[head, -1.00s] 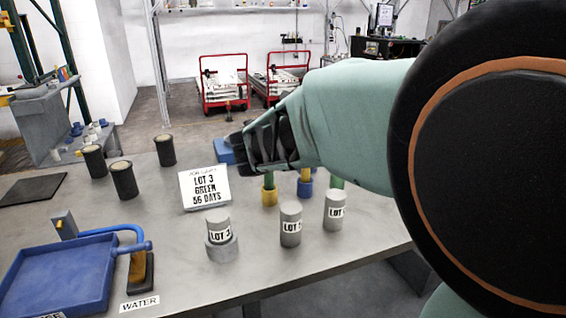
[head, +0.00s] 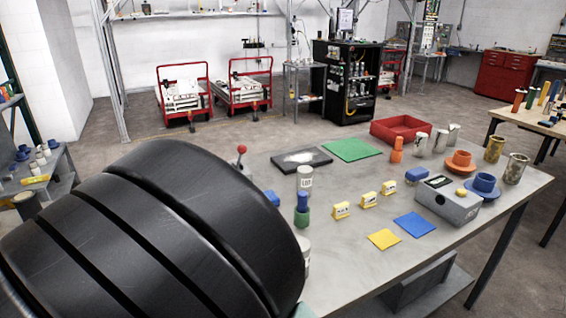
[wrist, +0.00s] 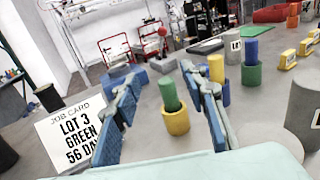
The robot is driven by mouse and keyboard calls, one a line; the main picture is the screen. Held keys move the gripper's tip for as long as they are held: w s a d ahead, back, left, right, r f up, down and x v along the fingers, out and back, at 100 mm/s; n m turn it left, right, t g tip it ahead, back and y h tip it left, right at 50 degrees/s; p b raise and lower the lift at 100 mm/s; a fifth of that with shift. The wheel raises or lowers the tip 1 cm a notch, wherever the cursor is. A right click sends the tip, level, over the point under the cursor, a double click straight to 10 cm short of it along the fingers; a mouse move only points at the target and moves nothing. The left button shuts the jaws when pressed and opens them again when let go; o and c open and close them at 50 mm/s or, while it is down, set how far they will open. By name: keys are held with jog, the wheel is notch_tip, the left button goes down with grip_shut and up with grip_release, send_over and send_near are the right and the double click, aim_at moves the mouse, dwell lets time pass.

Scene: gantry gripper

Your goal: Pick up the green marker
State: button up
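The green marker (wrist: 169,93) stands upright in a yellow cup (wrist: 175,121) in the wrist view. My gripper (wrist: 162,72) is open and empty. Its two blue-padded fingers reach forward on either side of the marker in the picture; I cannot tell how far short of it they are. A yellow marker (wrist: 216,68) in a blue cup and a blue marker (wrist: 251,52) in a green cup (wrist: 251,75) stand to its right. In the head view my arm hides the green marker; the blue marker (head: 302,202) and its green cup (head: 302,218) show.
A job card (wrist: 75,133) reading "LOT 3 GREEN 56 DAYS" stands left of the fingers. Grey cylinders (wrist: 303,113) stand close on the right. The head view shows yellow labelled blocks (head: 368,200), a grey box (head: 450,206) and a red tray (head: 400,131) on the table.

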jog(key=f, duration=0.3)
jog(key=w+f, duration=0.1)
jog(key=f, duration=0.1)
jog(key=shift+f+b, duration=0.1)
jog(key=shift+b, duration=0.3)
jog(key=w, duration=0.6)
jog(key=shift+w+a, duration=0.25)
jog(key=shift+w, duration=0.1)
jog(key=shift+c, duration=0.3)
grip_shut()
